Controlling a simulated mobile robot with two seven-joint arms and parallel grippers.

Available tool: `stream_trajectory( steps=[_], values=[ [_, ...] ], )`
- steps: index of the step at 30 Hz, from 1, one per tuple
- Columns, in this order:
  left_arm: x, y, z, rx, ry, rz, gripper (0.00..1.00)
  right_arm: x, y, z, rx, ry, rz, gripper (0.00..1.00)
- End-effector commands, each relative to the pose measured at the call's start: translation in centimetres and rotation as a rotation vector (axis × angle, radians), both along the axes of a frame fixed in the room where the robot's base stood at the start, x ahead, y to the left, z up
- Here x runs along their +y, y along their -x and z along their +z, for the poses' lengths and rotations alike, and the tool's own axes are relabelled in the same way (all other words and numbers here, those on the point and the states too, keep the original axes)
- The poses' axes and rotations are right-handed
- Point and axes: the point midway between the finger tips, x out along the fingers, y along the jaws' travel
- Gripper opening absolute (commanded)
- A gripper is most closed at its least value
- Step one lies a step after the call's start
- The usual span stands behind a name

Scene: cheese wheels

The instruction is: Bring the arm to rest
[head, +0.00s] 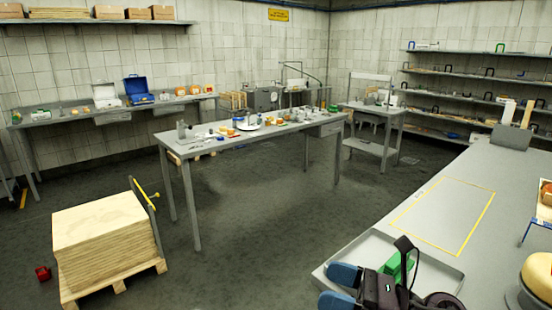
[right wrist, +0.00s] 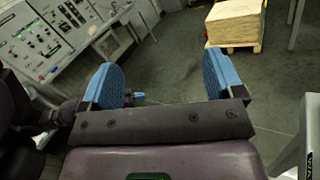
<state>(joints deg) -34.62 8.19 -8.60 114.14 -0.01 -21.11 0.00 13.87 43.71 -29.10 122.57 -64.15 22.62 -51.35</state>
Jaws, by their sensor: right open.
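My right gripper (head: 341,287) is at the bottom of the head view, over the near left corner of a grey tray (head: 447,275) on the worktop. In the right wrist view my right gripper (right wrist: 162,82) has its two blue fingers wide apart, with only floor behind the gap. It holds nothing. A green block (head: 397,267) shows just behind the gripper; whether it touches it I cannot tell. In the right wrist view a purple arm link of mine is at the left, and a small blue tip peeks out behind the left finger, perhaps my left gripper (right wrist: 138,97), mostly hidden.
The worktop (head: 480,170) carries a yellow outlined rectangle, bare inside. A cheese wheel (head: 540,278) is at its right edge. A board stack on a pallet (head: 105,240) stands on the floor at left. A cluttered table (head: 250,135) stands mid-room, with open floor before it.

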Motion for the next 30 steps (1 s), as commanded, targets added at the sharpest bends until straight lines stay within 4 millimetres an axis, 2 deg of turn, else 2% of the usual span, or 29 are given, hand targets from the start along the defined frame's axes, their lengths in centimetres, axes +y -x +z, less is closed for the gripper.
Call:
stream_trajectory(
  steps=[4, 8, 11, 16, 20, 24, 27, 30],
  values=[
    [0.1, 0.4, -0.3, 0.010, 0.000, 0.002, 0.00, -2.0, -0.8, 1.3, 0.250, -0.335, -0.200, 0.87],
    [0.1, 0.4, -0.3, 0.010, 0.000, 0.002, 0.00, -5.0, -1.6, 1.0, 0.476, -0.617, -0.375, 0.87],
    [0.0, 0.2, -0.2, 0.007, 0.000, 0.002, 0.00, -7.7, -1.8, -0.2, 0.652, -0.830, -0.513, 0.87],
    [0.0, 0.0, -0.1, 0.002, 0.000, 0.000, 0.00, -12.4, -0.7, -4.2, 0.950, -1.185, -0.756, 0.87],
    [0.0, -0.2, 0.0, -0.002, 0.001, -0.001, 0.00, -15.5, 1.7, -8.2, 1.169, -1.445, -0.953, 0.87],
    [-0.1, -0.4, 0.1, -0.005, 0.001, -0.001, 0.00, -17.7, 5.7, -12.8, 1.391, -1.715, -1.179, 0.87],
    [-0.1, -0.4, 0.1, -0.006, 0.001, -0.001, 0.00, -18.5, 9.0, -15.6, 1.524, -1.879, -1.337, 0.87],
    [-0.1, -0.4, 0.1, -0.006, 0.001, -0.001, 0.00, -18.8, 11.8, -17.4, 1.616, -1.996, -1.461, 0.87]
  ],
)
